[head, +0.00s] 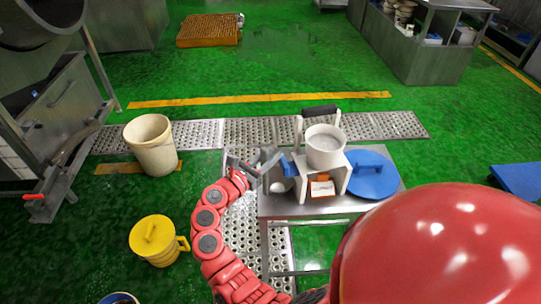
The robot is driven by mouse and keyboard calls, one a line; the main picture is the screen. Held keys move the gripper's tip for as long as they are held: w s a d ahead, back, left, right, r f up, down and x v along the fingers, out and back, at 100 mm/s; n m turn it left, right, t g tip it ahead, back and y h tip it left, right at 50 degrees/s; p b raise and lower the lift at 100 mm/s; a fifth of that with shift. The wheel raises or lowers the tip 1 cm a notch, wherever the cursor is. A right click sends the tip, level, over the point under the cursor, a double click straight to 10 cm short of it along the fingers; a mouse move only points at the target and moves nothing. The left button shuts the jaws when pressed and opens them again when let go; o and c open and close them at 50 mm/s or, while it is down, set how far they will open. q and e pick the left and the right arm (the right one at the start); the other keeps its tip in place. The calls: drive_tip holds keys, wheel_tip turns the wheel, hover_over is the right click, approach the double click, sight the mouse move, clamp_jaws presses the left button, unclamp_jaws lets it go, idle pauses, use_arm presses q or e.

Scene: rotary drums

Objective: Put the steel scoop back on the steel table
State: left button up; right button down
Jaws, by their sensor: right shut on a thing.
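The steel table (290,208) stands in the middle of the head view, its top partly covered by other things. My right gripper (268,168) is at the table's left edge, at the end of the red arm. It is shut on the steel scoop (280,186), whose small rounded grey part shows at the left end of the tabletop. I cannot tell whether the scoop touches the top. The scoop's handle is mostly hidden by the gripper. My left gripper is not in view.
A white pot (324,148) sits on a white stand (342,174) on the table, with a blue lid (372,178) to the right. A cream bucket (152,150) and a yellow lidded jug (154,240) stand on the floor at left. A perforated metal walkway (205,134) runs behind.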

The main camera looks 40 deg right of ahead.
drive_tip(key=c, duration=0.7)
unclamp_jaws()
drive_tip(key=shift+o, duration=0.2)
